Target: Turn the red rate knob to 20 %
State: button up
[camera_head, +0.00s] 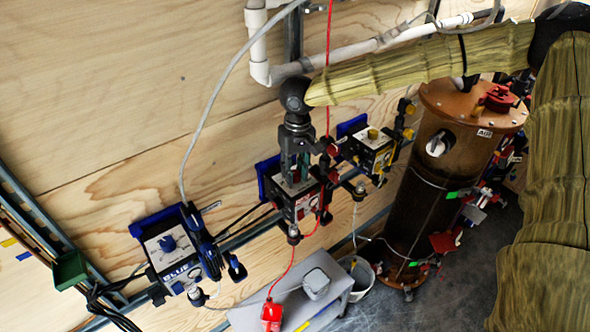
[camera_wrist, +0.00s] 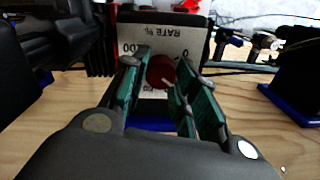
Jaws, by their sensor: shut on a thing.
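The red rate knob (camera_wrist: 162,72) shows in the wrist view between my gripper's green-padded fingers, on a panel (camera_wrist: 160,42) marked RATE %, with a white pointer line on it. My gripper (camera_wrist: 158,85) is shut on the knob, a finger on each side. In the head view my gripper (camera_head: 296,172) reaches down onto the middle pump (camera_head: 300,203), which has a red-marked front; the knob is hidden there by the fingers. The exact scale reading is too small and partly covered to tell.
A blue-marked pump (camera_head: 175,250) stands to the left and a yellow-knobbed pump (camera_head: 372,150) to the right, close to my gripper. A red tube (camera_head: 329,60) hangs beside my gripper. A large brown tank (camera_head: 435,190) stands farther right. Plywood wall lies behind.

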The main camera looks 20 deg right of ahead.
aim_at(296, 172)
jog(key=shift+n, duration=1.6)
jog(key=o, duration=1)
jog(key=shift+r, duration=0.15)
jog(key=shift+w+d+r, duration=0.1)
jog(key=shift+d+r, duration=0.05)
jog(key=shift+r, duration=3.45)
